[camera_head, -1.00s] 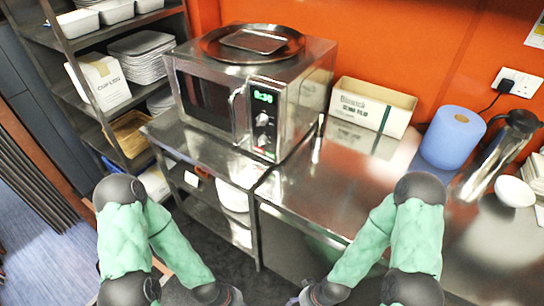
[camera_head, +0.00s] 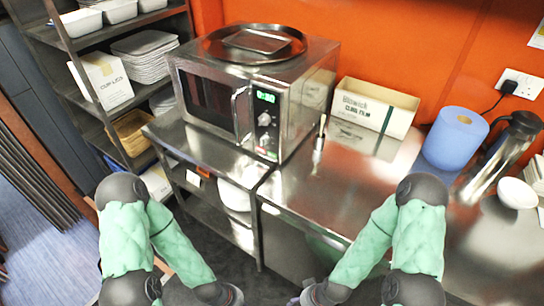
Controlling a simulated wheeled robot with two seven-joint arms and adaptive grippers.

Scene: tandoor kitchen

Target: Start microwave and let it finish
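The steel microwave (camera_head: 215,98) stands on a steel counter against the orange wall. Its door, with a vertical handle (camera_head: 241,114), looks shut. A green display (camera_head: 266,97) is lit on its control panel, with digits too blurred to read surely. Knobs (camera_head: 265,120) and a button strip sit below the display. My two green-sleeved arms come in low at the left and right. Both end near the bottom edge, well short of the microwave, and my gripper fingers are outside the picture.
A round steel tray (camera_head: 215,47) with a small flat tray lies on top of the microwave. A cling film box (camera_head: 372,108), a blue paper roll (camera_head: 455,138) and a steel flask (camera_head: 490,165) stand to the right. Shelving (camera_head: 45,35) is on the left. The counter before the box is clear.

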